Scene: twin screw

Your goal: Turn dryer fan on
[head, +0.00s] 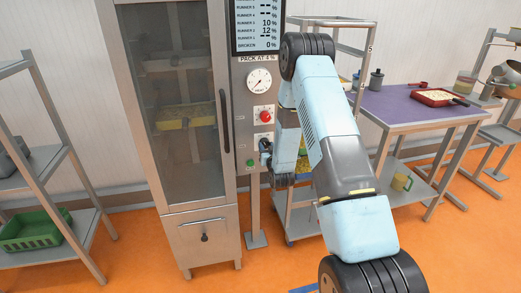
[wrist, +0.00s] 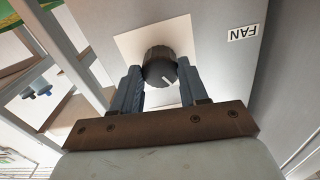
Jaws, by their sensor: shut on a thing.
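The dryer (head: 186,130) is a tall steel cabinet with a glass door, at left of centre in the head view. Its control panel is on the right side. The fan knob (wrist: 160,66) is black and round with a white pointer mark, on a pale square plate, with a "FAN" label (wrist: 243,34) beside it in the wrist view. My gripper (wrist: 157,76) is shut on the fan knob, one finger on each side. In the head view my gripper (head: 268,150) is at the lower panel, where my arm partly hides the knob.
Above the knob are a red knob (head: 265,116) and a round dial (head: 259,81). A green button (head: 250,163) is low on the panel. A purple-topped table (head: 405,112) stands at right. A rack with a green crate (head: 35,230) stands at left. Orange floor is clear in front.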

